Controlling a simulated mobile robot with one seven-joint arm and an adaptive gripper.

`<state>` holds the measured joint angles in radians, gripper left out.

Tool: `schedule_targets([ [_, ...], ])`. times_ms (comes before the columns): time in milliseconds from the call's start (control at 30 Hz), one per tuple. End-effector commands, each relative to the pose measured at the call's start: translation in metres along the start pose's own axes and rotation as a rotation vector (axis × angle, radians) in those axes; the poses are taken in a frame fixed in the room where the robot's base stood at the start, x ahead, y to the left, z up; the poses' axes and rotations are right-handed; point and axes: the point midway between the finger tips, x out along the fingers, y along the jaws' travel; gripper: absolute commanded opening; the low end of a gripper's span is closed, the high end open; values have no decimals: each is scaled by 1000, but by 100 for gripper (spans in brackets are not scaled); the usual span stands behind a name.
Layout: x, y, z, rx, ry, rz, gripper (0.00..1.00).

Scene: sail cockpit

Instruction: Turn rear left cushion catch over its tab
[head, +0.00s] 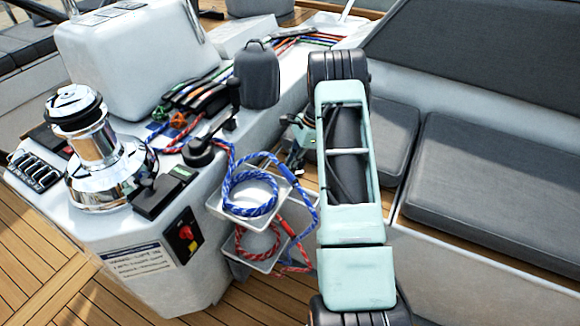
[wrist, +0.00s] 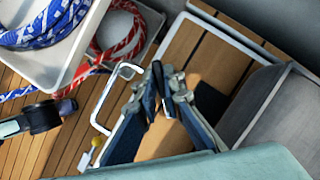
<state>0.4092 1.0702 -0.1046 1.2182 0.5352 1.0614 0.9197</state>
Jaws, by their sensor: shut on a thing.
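In the wrist view my gripper (wrist: 158,72) has its two dark blue-grey fingers brought together at the tips. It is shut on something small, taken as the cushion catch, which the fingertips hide. The tab cannot be made out. A grey cushion (wrist: 262,112) lies to the right of the fingers. In the head view my arm covers much of this spot, and part of my gripper (head: 297,150) shows just left of the arm. A grey seat cushion (head: 398,140) lies right of the arm, with a longer cushion (head: 490,190) beside it.
A bent white rail (wrist: 103,98) stands close left of the fingers. Blue rope (head: 250,195) and red rope (head: 258,245) lie coiled in white trays on the console's side. A chrome winch (head: 100,150) stands on the console. Open teak deck (head: 35,260) lies at left.

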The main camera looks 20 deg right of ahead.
Motion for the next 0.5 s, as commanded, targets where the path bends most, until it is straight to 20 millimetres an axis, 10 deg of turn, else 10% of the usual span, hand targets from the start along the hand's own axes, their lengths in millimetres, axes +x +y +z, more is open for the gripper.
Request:
schedule_targets([
  [500, 2, -4, -1, -444, 3, 183, 0],
])
